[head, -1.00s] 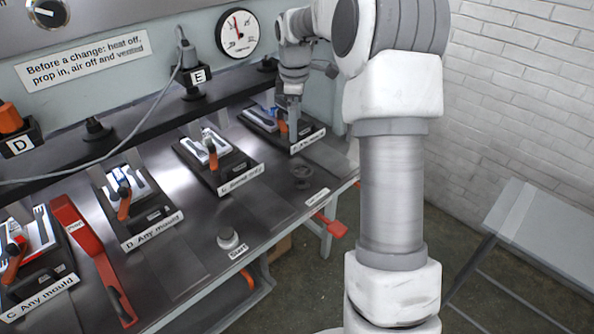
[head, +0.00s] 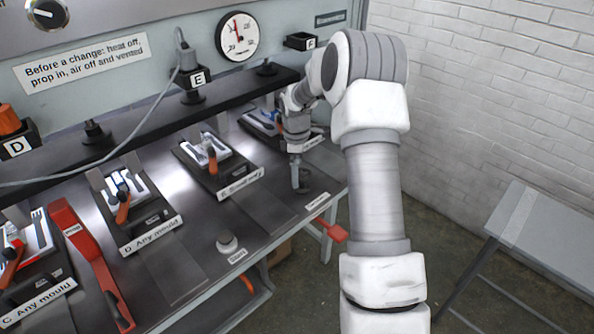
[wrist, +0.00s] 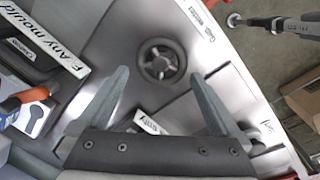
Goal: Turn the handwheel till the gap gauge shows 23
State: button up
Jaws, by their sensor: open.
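The dark handwheel (wrist: 162,60), with a spoked rim, lies on the metal bench top and shows whole in the wrist view. In the head view my gripper (head: 297,182) hangs over it and partly hides it. In the wrist view my gripper (wrist: 160,76) is open, its two fingers apart on either side of the wheel's near part. I cannot tell the height left between them, and nothing is held. A round white dial (head: 237,36) with a red needle pointing nearly straight up is on the wall panel; its numbers are too small to read surely.
Mould stations with orange-handled clamps (head: 212,158) line the bench. The "F. Any mould" station (wrist: 45,40) is left of the wheel. A grey table (head: 540,235) stands at right.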

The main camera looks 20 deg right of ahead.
jog(key=shift+f, duration=0.4)
jog(key=c, duration=1.2)
jog(key=shift+c, duration=0.2)
jog(key=shift+w+m, duration=0.1)
jog(key=shift+m, duration=0.2)
jog(key=m, duration=0.3)
jog(key=shift+w+d+m+h+b, duration=0.15)
jog(key=shift+w+m+h+b, duration=0.15)
jog(key=shift+m+b, duration=0.1)
jog(key=m, duration=0.4)
jog(key=m+g, duration=0.1)
jog(key=shift+w+d+m, duration=0.15)
jog(key=shift+d+m, duration=0.2)
jog(key=shift+m, duration=0.05)
